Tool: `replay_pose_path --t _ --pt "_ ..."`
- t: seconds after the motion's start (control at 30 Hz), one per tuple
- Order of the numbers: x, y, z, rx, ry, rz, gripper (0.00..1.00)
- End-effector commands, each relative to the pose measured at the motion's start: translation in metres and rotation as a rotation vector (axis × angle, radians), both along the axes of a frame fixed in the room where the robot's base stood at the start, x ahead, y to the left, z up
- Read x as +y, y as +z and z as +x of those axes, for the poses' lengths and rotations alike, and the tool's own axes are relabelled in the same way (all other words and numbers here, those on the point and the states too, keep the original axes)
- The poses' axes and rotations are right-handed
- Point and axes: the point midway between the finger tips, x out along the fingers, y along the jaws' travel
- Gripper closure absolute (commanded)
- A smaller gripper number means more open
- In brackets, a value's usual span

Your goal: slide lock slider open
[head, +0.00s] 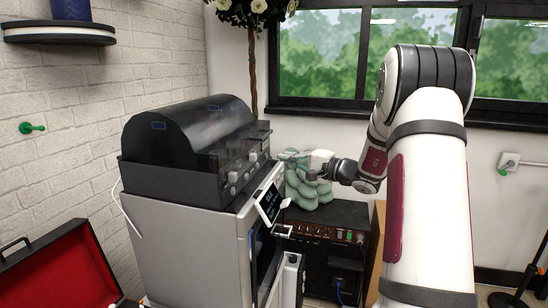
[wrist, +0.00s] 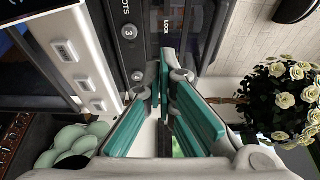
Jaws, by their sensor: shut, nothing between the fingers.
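A panel marked LOCK (wrist: 167,25) shows at the top of the wrist view, with a dark slot-like strip beside the lettering. I cannot clearly make out the lock slider itself; my fingertips cover the area just below the label. My gripper (wrist: 166,75) has teal finger pads that meet at the tips, with nothing between them. The tips are close to the panel, but I cannot tell whether they touch it. In the head view my gripper (head: 312,168) is small, to the right of the grey machine (head: 185,240), in front of the green rounded pile.
The machine has a dark domed hood (head: 185,135) and a tilted screen (head: 270,203). A pile of green rounded shapes (head: 308,192) sits on a dark cabinet (head: 345,215). A flowering plant (wrist: 280,95) is at the right of the wrist view. An open red case (head: 60,270) stands lower left.

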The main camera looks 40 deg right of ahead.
Motion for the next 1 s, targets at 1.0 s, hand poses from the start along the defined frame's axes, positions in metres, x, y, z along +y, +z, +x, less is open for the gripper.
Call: replay_pose_path --t 1.0 --pt "-0.011 0.001 -0.033 -0.001 -0.001 -0.001 1.00"
